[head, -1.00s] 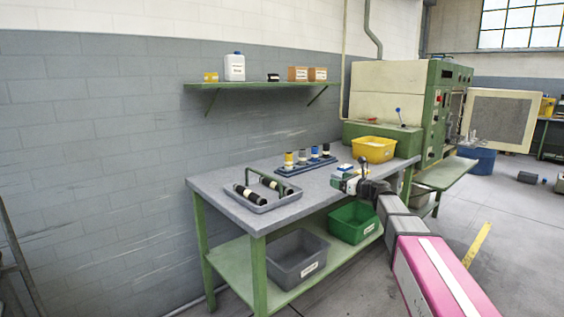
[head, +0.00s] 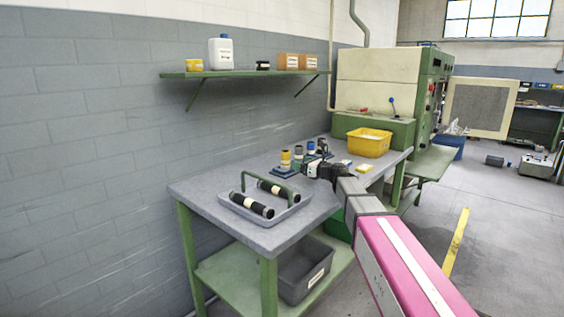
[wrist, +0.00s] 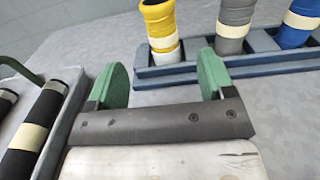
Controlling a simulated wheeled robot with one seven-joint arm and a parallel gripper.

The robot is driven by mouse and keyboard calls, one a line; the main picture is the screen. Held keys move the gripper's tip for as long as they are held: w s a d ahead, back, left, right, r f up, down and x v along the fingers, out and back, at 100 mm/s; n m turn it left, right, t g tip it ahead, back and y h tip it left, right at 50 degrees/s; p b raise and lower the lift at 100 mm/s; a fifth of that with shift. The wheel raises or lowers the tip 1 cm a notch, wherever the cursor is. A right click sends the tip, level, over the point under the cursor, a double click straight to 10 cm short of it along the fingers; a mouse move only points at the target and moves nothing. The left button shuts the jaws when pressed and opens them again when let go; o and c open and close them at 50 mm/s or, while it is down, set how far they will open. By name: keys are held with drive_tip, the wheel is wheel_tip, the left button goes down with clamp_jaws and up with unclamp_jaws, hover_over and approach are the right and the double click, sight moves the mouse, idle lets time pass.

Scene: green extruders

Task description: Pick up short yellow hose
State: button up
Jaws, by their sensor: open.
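The short yellow hose (head: 285,160) stands upright at the left end of a blue rack (head: 287,171) on the table. In the wrist view the yellow hose (wrist: 160,28) is at the top, with a pale band around it. My gripper (wrist: 158,80) is open and empty, its two green fingers pointing toward the rack. The yellow hose is just beyond the fingers and apart from them. In the head view my gripper (head: 309,169) is over the table, just right of the yellow hose; its fingers are too small to tell there.
A grey hose (wrist: 233,25) and a blue hose (wrist: 298,22) stand in the rack right of the yellow one. A grey tray (head: 236,210) with black hoses and a green handle lies at the left. A yellow bin (head: 368,144) stands at the back right.

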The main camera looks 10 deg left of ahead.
sight(289, 160)
drive_tip(key=x, duration=0.9)
drive_tip(key=shift+w+a+f, duration=0.15)
drive_tip(key=shift+w+a, duration=0.05)
drive_tip(key=c, duration=1.1)
